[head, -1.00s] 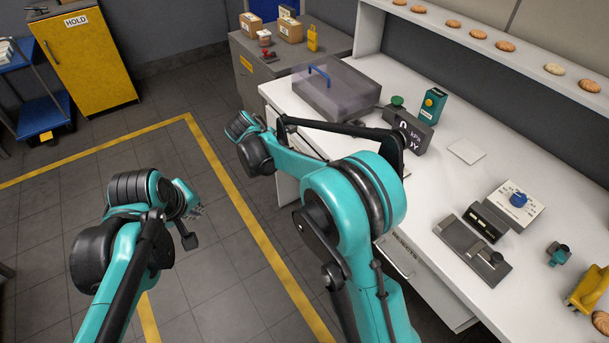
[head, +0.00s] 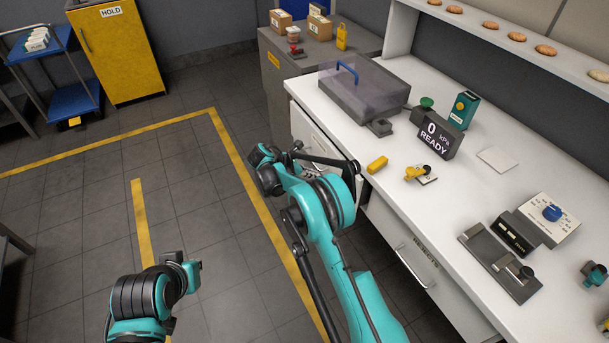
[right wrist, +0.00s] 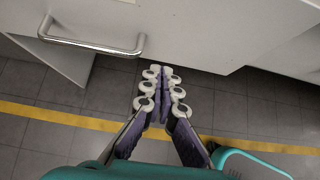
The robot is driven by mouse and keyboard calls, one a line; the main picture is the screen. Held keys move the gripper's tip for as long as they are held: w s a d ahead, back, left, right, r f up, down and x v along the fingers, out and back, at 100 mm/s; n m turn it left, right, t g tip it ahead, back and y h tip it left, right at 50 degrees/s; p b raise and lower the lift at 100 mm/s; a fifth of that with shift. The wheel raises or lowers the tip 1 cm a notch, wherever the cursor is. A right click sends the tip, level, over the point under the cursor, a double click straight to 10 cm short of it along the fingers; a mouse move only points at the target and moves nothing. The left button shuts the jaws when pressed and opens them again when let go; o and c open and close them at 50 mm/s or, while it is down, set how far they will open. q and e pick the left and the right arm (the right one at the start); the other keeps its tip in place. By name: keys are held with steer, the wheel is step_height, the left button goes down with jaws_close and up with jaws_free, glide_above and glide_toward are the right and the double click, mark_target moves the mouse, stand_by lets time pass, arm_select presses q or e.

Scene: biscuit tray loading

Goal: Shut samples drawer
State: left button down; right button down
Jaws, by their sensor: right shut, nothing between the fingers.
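A white drawer front with a metal bar handle (right wrist: 92,42) fills the upper left of the right wrist view. Its right end seems to stand out from the white front beside it; its label and inside do not show. In the head view, the white front at the counter's far end (head: 312,138) is partly hidden by my right arm. My right gripper (right wrist: 165,74) is shut and empty, right of the handle, with floor visible beyond its tips. My left gripper (head: 188,274) is low at the left, over the floor, its fingers unclear.
The REJECTS drawer (head: 422,262) is to the right of my right arm. The counter holds a lidded box (head: 362,90), a READY display (head: 436,136), a yellow block (head: 377,164) and a grey fixture (head: 498,262). Open floor lies left.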

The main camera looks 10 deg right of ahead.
mark_target(333, 167)
steer(key=d, duration=0.1)
steer(key=w+d+b, duration=0.1)
steer(key=d, duration=0.1)
steer(key=d+f+b, duration=0.1)
steer(key=d, duration=0.1)
steer(key=shift+w+f, duration=0.1)
steer(key=shift+w, duration=0.25)
steer(key=shift+d, duration=0.15)
steer(key=d, duration=0.2)
steer(key=w+d, duration=0.1)
steer(key=d, duration=0.1)
steer(key=shift+w, duration=0.15)
steer(key=shift+a, duration=0.25)
